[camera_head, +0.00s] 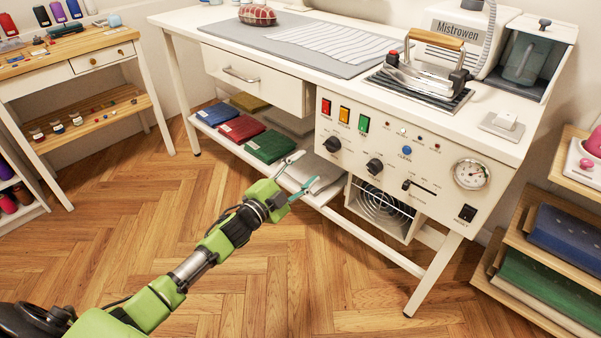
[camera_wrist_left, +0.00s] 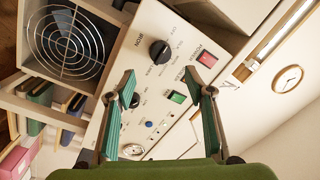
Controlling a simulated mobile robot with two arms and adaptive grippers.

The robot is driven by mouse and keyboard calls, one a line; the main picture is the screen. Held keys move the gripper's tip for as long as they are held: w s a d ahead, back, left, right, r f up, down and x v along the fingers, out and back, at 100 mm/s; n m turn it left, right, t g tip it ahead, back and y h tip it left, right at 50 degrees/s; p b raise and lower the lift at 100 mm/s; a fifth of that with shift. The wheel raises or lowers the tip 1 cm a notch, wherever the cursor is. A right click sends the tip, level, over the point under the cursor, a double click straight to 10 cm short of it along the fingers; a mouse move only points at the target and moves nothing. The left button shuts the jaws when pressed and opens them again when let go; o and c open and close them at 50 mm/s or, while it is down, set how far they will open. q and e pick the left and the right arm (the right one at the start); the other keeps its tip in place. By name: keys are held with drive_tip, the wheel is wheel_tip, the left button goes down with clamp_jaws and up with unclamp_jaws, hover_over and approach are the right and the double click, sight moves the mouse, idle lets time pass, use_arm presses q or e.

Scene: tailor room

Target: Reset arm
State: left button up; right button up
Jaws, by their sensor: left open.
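My left gripper (camera_head: 298,176) is open and empty in the head view. Its green arm reaches in from the lower left, and the fingers are in front of the white ironing station's lower shelf, left of the control panel (camera_head: 400,160). In the left wrist view the two teal-padded fingers (camera_wrist_left: 165,112) stand apart with nothing between them. Beyond them the same panel shows at a slant, with black knobs and red and green buttons. My right gripper is in neither view.
An iron (camera_head: 428,75) rests on the station's top. Folded cloths (camera_head: 240,129) lie on the lower shelf, beside a round fan grille (camera_head: 382,208). A wooden side table (camera_head: 75,46) stands at the left and a fabric shelf (camera_head: 545,285) at the right. The wooden floor (camera_head: 130,225) is clear.

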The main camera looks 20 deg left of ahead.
use_arm(q)
drive_tip(key=shift+s+a, duration=0.2)
drive_tip(key=shift+s, duration=0.4)
